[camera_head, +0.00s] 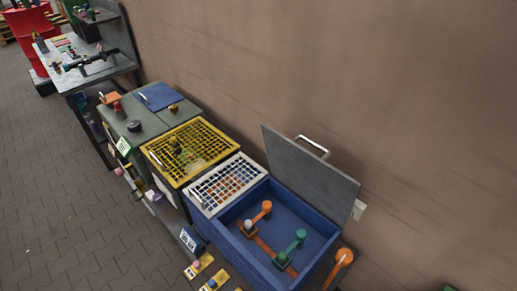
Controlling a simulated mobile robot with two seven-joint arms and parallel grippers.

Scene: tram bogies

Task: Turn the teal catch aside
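The teal catch (292,247) is a small bar with a rounded end, inside the open blue box (229,243) at the lower right. It stands near the box's right part, with its lower end by a brown-orange strip (264,246) on the floor of the box. A similar orange catch (262,211) is farther left in the same box, with a grey-white knob (248,224) beside its lower end. The box's grey lid (310,170) stands open against the wall side. Neither of my grippers is in view.
A white grid (226,184) and a yellow grid (190,150) cover compartments left of the box. An orange lever (340,265) is outside its right end. A grey workbench (100,72) stands at the upper left.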

